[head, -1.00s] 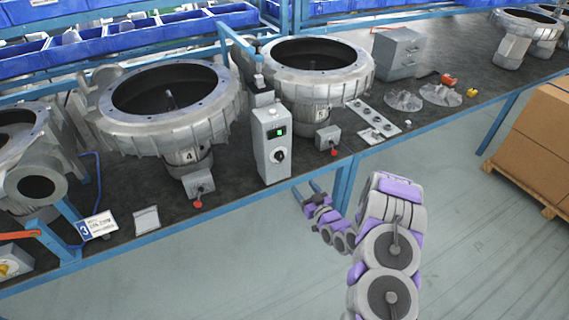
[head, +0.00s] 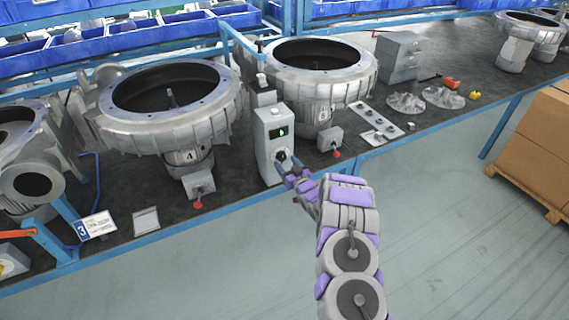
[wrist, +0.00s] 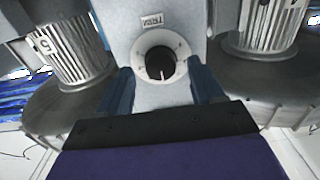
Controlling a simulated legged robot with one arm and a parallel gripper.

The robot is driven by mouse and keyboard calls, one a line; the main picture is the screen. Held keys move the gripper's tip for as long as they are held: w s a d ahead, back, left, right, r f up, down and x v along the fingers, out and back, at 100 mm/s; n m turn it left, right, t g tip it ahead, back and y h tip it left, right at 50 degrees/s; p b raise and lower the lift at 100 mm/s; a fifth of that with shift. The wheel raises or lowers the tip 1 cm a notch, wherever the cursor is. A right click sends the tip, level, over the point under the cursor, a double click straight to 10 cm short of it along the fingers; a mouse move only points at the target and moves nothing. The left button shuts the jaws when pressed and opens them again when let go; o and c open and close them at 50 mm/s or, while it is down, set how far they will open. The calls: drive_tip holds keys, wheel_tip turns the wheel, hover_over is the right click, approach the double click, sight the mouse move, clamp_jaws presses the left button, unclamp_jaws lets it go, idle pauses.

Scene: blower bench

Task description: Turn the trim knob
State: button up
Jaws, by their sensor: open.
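The trim knob (wrist: 160,62) is a round black knob on a pale dial ring, on the front of a grey control box (head: 268,128). In the wrist view the TRIM label shows upside down beside it. The box has a small lit green display (head: 278,132). My gripper (head: 286,168) is open in front of the box. In the wrist view its two blue fingers (wrist: 162,88) stand on either side of the knob, apart from it. I cannot tell how far the fingertips are from the panel.
Large blower housings stand on the dark bench, number 4 (head: 172,108) at left and another (head: 318,75) behind the box. A plate with fittings (head: 376,124) lies right. Cartons (head: 540,140) stand at far right.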

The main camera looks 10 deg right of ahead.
drive_tip(key=shift+x, duration=1)
drive_tip(key=c, duration=1)
